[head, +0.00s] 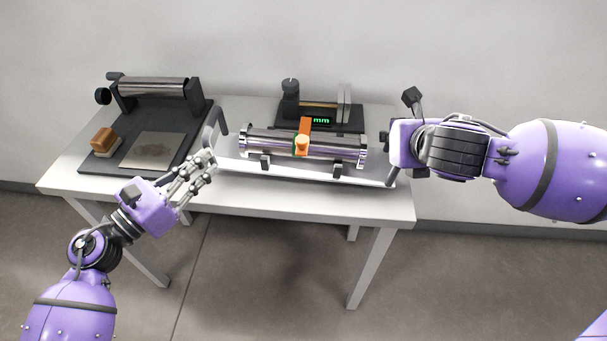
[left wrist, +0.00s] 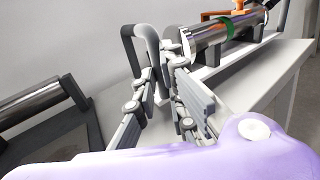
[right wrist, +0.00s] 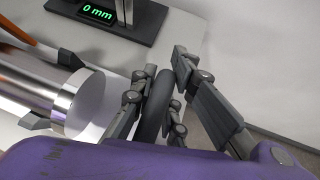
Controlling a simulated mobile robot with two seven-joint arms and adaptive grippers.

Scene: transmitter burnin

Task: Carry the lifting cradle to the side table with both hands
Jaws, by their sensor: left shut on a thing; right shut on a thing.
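The lifting cradle (head: 234,165) is a pale tray with an upright dark handle (head: 220,121) at each end. My left gripper (head: 207,163) is shut on the left handle, which also shows in the left wrist view (left wrist: 152,50). My right gripper (right wrist: 160,95) is shut on the right handle (right wrist: 153,115). My right wrist hides much of that handle in the head view. I cannot tell whether the cradle touches the table.
The light table (head: 240,199) stands against a grey wall. Behind the cradle is a gauge (head: 345,105) with a green "mm" display. At left, a dark board (head: 178,165) holds a roller (head: 152,87), a metal plate (head: 152,150) and a brown-topped block (head: 104,140). Floor in front is clear.

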